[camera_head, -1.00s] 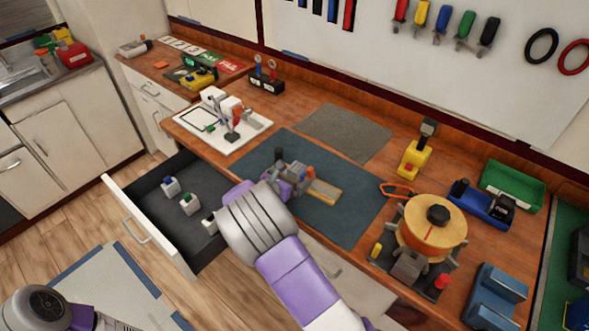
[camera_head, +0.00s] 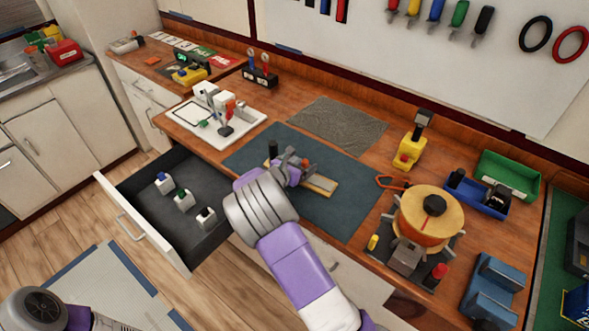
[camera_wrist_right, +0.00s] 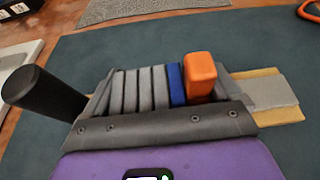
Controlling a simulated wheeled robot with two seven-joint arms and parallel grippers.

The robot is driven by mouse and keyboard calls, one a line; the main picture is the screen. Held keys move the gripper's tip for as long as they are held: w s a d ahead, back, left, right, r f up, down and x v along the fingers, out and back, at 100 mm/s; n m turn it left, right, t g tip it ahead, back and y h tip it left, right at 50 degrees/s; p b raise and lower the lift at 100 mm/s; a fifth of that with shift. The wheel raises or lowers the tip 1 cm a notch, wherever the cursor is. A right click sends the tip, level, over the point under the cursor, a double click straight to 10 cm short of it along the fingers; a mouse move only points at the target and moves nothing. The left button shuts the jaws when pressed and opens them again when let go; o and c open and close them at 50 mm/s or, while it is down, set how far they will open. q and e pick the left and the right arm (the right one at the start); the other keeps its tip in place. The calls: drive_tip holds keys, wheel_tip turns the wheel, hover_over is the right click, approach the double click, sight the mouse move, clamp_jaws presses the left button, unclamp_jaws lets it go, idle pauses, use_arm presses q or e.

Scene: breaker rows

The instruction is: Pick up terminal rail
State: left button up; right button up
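The terminal rail (camera_wrist_right: 177,85) is a row of grey blocks with one blue and one orange block, on the dark teal mat (camera_head: 345,210). In the head view its tan and grey end (camera_head: 320,185) sticks out right of my right gripper (camera_head: 288,168). In the wrist view my right gripper (camera_wrist_right: 162,92) has its dark fingers wide apart at the two ends of the row; I cannot tell whether they touch it. The tan and grey end passes beyond the right finger. The rail's underside is hidden. My left gripper is out of view.
A black cylinder (camera_wrist_right: 45,95) stands just left of the right gripper. The open drawer (camera_head: 133,232) holds three small white blocks. A reel stand (camera_head: 432,215) and orange-handled pliers (camera_head: 390,182) are to the right. A white board (camera_head: 205,128) lies left.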

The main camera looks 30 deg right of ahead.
drive_tip(key=c, duration=0.5)
drive_tip(key=shift+r, duration=0.1)
